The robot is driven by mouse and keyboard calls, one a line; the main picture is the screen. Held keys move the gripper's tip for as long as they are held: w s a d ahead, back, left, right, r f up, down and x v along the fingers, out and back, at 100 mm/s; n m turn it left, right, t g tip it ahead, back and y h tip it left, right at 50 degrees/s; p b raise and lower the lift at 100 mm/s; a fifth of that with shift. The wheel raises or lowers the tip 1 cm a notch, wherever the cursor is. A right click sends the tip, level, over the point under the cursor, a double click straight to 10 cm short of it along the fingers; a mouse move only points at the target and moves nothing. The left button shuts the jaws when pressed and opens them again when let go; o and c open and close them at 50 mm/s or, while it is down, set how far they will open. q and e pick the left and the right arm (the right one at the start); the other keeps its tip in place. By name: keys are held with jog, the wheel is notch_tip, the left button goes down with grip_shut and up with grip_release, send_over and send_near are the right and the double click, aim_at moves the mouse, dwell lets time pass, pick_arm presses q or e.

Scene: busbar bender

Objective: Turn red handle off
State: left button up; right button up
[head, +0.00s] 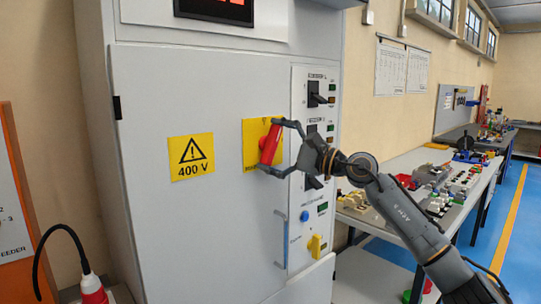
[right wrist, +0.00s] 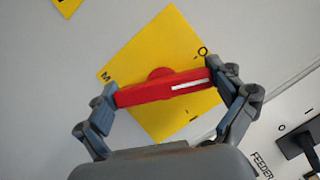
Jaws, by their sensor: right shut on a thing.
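The red handle (head: 270,146) sits on a yellow plate (head: 250,129) on the front of the grey cabinet. In the head view it stands nearly upright, its top leaning slightly right. My right gripper (head: 271,147) reaches it from the right and is shut on it, one finger at each end. The right wrist view also shows the handle (right wrist: 165,87) spanning between both fingers, with a white stripe on it. There the plate (right wrist: 150,50) carries an "O" mark and an "I" mark, and the stripe end lies near the "O". My left gripper is not in view.
The cabinet (head: 145,100) has a 400 V warning sign (head: 191,157) left of the handle. A strip of black switches (head: 318,93), a blue knob (head: 304,216) and a yellow knob (head: 316,244) lies to the right. A cluttered workbench (head: 400,166) stands further right.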

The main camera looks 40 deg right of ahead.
jog(key=n+g, duration=0.1)
jog(key=n, duration=0.1)
jog(key=shift+n, duration=0.3)
jog(key=shift+n+g, duration=0.5)
jog(key=shift+n, duration=0.5)
jog(key=shift+f, duration=0.15)
jog(key=o, duration=1.3)
jog(key=shift+o, duration=0.2)
jog(key=v, duration=0.5)
jog(key=shift+f, duration=0.1)
jog(key=v, duration=0.7)
jog(key=shift+a, duration=0.1)
